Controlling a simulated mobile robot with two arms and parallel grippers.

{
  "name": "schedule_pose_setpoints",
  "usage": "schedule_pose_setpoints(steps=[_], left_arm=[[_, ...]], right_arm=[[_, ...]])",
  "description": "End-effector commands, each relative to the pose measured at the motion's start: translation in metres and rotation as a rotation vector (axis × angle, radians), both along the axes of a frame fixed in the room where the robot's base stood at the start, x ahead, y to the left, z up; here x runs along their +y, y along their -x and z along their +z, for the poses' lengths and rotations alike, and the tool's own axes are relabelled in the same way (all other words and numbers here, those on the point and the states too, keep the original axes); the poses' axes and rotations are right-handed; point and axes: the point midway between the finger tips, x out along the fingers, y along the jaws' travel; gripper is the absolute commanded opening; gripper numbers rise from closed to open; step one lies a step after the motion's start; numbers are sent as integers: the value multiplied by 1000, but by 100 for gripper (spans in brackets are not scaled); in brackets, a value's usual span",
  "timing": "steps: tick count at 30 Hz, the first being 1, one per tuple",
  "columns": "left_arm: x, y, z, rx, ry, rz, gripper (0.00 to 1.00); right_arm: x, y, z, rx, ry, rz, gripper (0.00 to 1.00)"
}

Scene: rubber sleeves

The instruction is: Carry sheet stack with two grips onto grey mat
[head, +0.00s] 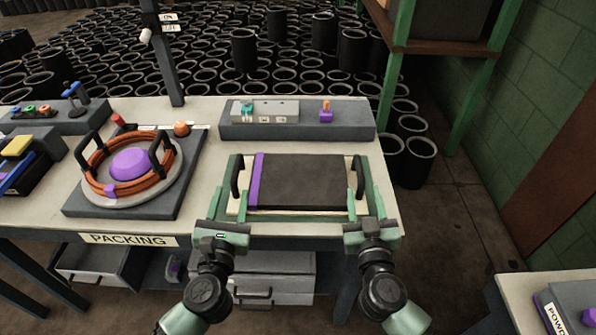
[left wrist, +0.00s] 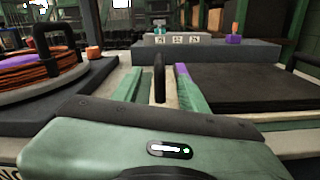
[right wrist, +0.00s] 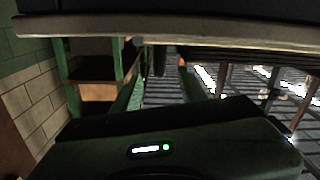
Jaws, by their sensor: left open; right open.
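The sheet stack (head: 305,182) is a dark, flat pile with a purple band near its left end. It lies on a pale board at the right end of the bench. A black upright handle stands at its left end (head: 237,176) and another at its right end (head: 358,178). My left gripper (head: 232,194) is open, with its green fingers on either side of the left handle; the left wrist view shows this handle (left wrist: 159,78) between them. My right gripper (head: 364,194) is open around the right handle (right wrist: 160,60). I cannot identify a grey mat for certain.
A dark grey base (head: 75,205) left of the stack carries an orange coil (head: 95,160) with black handles. A grey block (head: 300,127) with small parts stands behind the stack. Another bench (head: 520,300) is at lower right. Black sleeves cover the floor behind.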

Motion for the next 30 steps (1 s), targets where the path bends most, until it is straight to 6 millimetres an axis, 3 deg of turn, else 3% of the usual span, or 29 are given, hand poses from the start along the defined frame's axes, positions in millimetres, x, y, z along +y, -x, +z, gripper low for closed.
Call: schedule_pose_setpoints(steps=[13, 24, 30], left_arm=[[0, -6, 1, -2, 1, 0, 43], [-1, -60, 1, -1, -1, 1, 43], [-2, -76, 0, -1, 0, 0, 43]], right_arm=[[0, -6, 1, -2, -1, -1, 43], [-1, -60, 1, -1, 0, -2, 43], [-1, -76, 0, -1, -1, 0, 43]])
